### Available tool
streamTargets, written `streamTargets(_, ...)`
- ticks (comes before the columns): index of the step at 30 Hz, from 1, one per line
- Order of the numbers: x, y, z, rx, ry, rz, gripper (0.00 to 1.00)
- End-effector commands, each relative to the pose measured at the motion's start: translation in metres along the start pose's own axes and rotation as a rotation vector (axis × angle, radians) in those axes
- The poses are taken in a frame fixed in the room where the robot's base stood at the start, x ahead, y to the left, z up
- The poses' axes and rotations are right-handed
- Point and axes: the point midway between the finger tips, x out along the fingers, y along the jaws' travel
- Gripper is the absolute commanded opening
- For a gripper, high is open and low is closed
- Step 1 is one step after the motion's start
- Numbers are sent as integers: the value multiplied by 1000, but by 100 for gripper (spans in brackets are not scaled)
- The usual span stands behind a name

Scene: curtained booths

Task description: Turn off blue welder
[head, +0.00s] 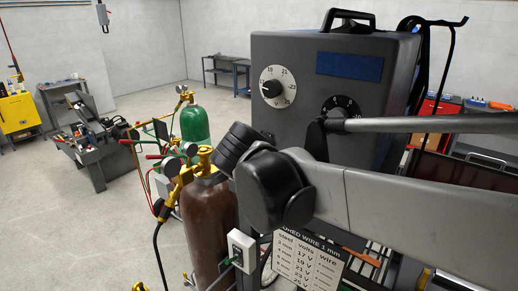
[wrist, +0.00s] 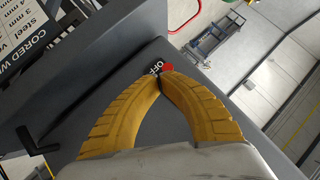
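The welder (head: 280,110) is a large dark grey box with a blue panel (head: 349,66) on its upper front. It has a white dial (head: 272,87) and a black dial (head: 341,108), the latter partly behind my arm. In the wrist view the grey welder surface (wrist: 110,60) fills the left and middle. A small black plate marked OFF (wrist: 154,68) with a red part (wrist: 168,68) lies just beyond my fingertips. My gripper (wrist: 160,79) has yellow ribbed fingers with tips together and nothing seen between them. Contact with the switch cannot be told. The head view does not clearly show the fingers.
A brown gas cylinder (head: 205,225) with a gauge stands left of the welder, with a green one (head: 195,125) behind. A wire chart (head: 308,258) hangs below my arm. A cluttered bench (head: 90,150) and yellow cabinet (head: 18,112) are at left. Open floor (head: 75,235) lies at front left.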

Motion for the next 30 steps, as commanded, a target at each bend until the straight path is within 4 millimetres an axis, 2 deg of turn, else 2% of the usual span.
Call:
streamTargets(14, 0, 0, 0, 0, 0, 0, 0)
streamTargets(30, -8, -9, -10, 0, 0, 0, 0)
